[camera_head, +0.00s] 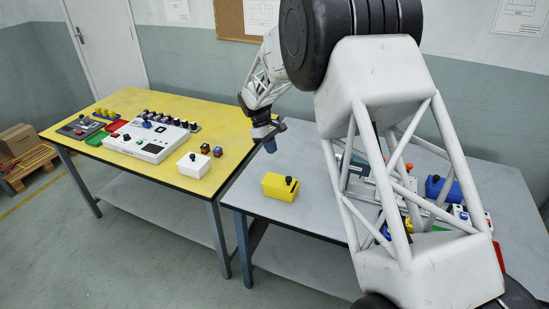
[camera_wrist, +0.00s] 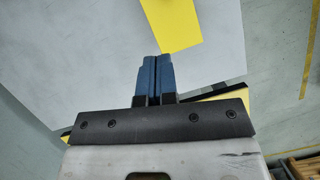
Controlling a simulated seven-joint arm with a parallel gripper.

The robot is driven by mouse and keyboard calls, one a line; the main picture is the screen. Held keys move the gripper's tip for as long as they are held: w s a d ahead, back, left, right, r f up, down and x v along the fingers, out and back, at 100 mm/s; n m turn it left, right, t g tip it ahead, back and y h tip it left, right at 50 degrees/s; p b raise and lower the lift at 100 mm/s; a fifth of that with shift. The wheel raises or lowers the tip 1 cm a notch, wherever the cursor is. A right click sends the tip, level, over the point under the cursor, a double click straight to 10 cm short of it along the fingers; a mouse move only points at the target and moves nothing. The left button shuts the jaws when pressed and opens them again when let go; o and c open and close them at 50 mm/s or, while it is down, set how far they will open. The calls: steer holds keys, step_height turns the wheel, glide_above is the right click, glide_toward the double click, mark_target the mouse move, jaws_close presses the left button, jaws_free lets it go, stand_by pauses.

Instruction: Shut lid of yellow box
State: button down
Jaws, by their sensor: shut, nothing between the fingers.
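The yellow box (camera_head: 279,190) stands on the grey table and has a black knob (camera_head: 289,180) on its top. Its lid appears to lie over the top, but the picture is too small to tell whether a gap remains. My gripper (camera_head: 270,147) is shut and empty, pointing down above and behind the box, apart from it. In the wrist view, the blue fingers (camera_wrist: 158,58) are together, and part of a yellow surface (camera_wrist: 180,25), likely the box, shows just beyond their tips, cut off by the top edge. The knob is not visible there.
A yellow table (camera_head: 215,116) at left holds a white box (camera_head: 193,165) with a black knob and a white control panel (camera_head: 150,141). On the grey table (camera_head: 310,222), a blue box (camera_head: 440,188) and other items sit partly behind my arm.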

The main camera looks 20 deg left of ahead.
steer(key=shift+a+r, duration=0.25)
steer(key=shift+r, duration=0.45)
steer(key=shift+a+r, duration=0.1)
steer(key=shift+a, duration=0.95)
glide_above(281, 180)
steer(key=a, duration=0.4)
steer(key=f, duration=0.9)
steer(key=shift+w+d+f, duration=0.15)
steer(key=shift+w+f, duration=0.05)
steer(key=shift+w, duration=0.2)
steer(key=d, duration=0.2)
steer(key=shift+s+d, duration=0.3)
steer(key=shift+d, duration=0.1)
steer(key=shift+s+d, duration=0.1)
steer(key=shift+d, duration=0.45)
